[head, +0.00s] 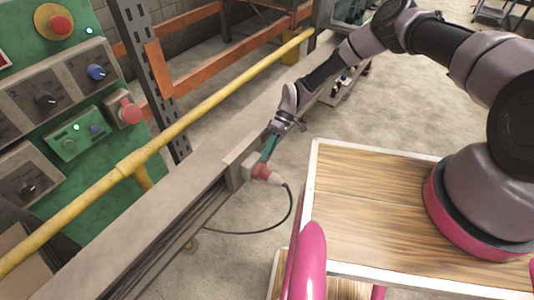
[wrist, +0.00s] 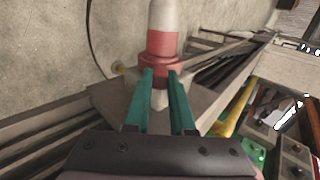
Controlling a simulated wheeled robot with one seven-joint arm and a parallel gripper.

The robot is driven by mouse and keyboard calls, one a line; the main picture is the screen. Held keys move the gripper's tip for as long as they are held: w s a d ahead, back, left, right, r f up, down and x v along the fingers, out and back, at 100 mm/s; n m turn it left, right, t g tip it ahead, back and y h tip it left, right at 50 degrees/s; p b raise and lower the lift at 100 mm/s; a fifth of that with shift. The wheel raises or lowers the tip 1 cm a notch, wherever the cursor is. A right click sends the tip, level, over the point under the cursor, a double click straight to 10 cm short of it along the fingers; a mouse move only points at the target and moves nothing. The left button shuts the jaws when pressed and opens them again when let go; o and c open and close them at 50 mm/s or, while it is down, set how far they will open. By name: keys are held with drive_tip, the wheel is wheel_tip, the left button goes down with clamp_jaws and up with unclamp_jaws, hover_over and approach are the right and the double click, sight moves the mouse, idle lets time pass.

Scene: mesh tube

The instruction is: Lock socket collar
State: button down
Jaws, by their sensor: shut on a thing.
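The red socket collar (wrist: 160,65) sits around the lower end of a red and white plug (wrist: 163,25). My gripper (wrist: 160,78) has its two teal fingers closed on the collar, one at each side. In the head view my gripper (head: 266,158) reaches down to the red collar (head: 260,171), and the pale plug body (head: 273,179) points down and right. The plug is at a pale grey socket box (head: 238,170) on the side of a long beam. The fingers hide part of the collar, and I cannot tell its turn angle.
A black cable (head: 285,222) loops from the plug down over the concrete floor. A yellow rail (head: 215,98) runs along the beam (head: 180,215). A green control panel (head: 75,100) with knobs and buttons stands at left. My wood-topped base is at right.

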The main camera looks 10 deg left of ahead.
drive_tip(key=shift+w+f+g, duration=0.15)
drive_tip(key=shift+g, duration=0.15)
drive_tip(key=c, duration=0.8)
unclamp_jaws()
drive_tip(key=shift+d, duration=0.1)
drive_tip(key=shift+o, duration=0.2)
drive_tip(key=v, duration=1)
drive_tip(key=shift+w+d+r, duration=0.2)
drive_tip(key=shift+w, duration=0.1)
